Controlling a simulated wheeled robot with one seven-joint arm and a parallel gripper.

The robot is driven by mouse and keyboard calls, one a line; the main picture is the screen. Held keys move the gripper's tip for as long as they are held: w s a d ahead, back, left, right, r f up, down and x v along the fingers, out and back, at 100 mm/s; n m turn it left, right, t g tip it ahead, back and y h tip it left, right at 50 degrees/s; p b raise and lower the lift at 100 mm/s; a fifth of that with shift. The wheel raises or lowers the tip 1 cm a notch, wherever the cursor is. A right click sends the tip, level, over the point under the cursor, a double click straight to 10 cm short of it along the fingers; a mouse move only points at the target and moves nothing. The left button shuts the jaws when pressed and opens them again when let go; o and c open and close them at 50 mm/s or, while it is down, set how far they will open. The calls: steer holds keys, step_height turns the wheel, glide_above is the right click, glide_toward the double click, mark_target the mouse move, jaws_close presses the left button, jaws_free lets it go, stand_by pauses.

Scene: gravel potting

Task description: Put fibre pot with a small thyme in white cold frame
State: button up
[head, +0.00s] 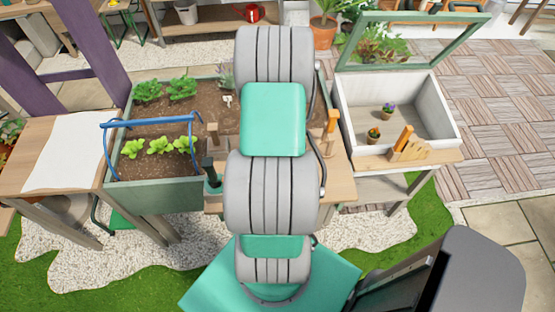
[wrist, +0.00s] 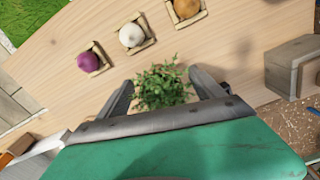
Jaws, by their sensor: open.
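The thyme (wrist: 162,86) is a small bushy green plant in the wrist view. It stands over a wooden bench top, and its pot is mostly hidden beneath the leaves. My gripper (wrist: 162,88) is open, with one finger on each side of the plant. I cannot tell whether the fingers touch it. In the head view my arm hides the gripper and the thyme. The white cold frame (head: 385,88) is at the right of the head view with its green-framed lid (head: 415,66) raised. Two small potted plants (head: 389,110) (head: 374,134) stand inside it.
In the wrist view a purple onion (wrist: 88,61), a white one (wrist: 131,35) and a brown one (wrist: 186,8) sit in wooden holders. A grey wooden box (wrist: 290,66) is at the right. A wooden block with an orange handle (head: 404,138) stands before the cold frame.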

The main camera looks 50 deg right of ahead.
steer(key=shift+r, duration=0.1)
steer(key=c, duration=1.7)
